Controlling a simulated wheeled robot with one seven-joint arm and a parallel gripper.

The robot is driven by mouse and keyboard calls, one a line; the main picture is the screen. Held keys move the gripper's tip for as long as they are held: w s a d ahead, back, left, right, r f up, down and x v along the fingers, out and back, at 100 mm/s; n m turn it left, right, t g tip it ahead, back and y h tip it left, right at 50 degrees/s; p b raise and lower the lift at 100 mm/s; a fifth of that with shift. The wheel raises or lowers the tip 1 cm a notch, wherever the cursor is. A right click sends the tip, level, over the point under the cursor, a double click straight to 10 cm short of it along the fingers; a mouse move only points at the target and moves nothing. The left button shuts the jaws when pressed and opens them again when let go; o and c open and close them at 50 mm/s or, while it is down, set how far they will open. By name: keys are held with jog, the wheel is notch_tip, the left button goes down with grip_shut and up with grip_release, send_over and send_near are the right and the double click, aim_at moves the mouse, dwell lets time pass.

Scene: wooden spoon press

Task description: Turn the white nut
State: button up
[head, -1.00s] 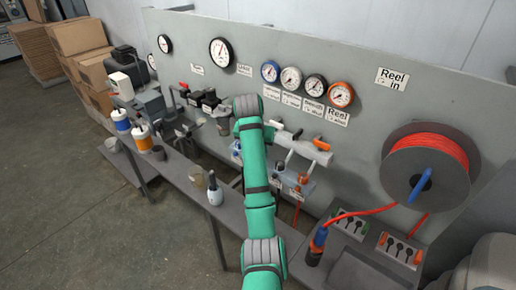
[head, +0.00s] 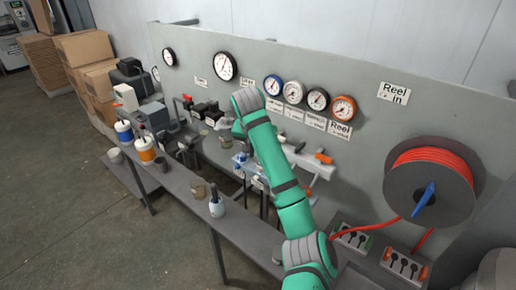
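I cannot make out a white nut with certainty. A pale valve bar (head: 308,170) with an orange handle (head: 323,158) and a white handle (head: 296,146) is just right of the arm. A small blue and white part (head: 240,158) is just left of the arm.
The grey bench (head: 185,187) bears a small bottle (head: 216,207), a blue-banded canister (head: 124,132) and an orange-banded canister (head: 145,149). A red hose reel (head: 432,188) is on the panel at right. Cardboard boxes (head: 85,62) stand at left. The floor at lower left is clear.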

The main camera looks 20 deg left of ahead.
jog(key=shift+v, duration=1.75)
jog(key=shift+a+f, duration=0.1)
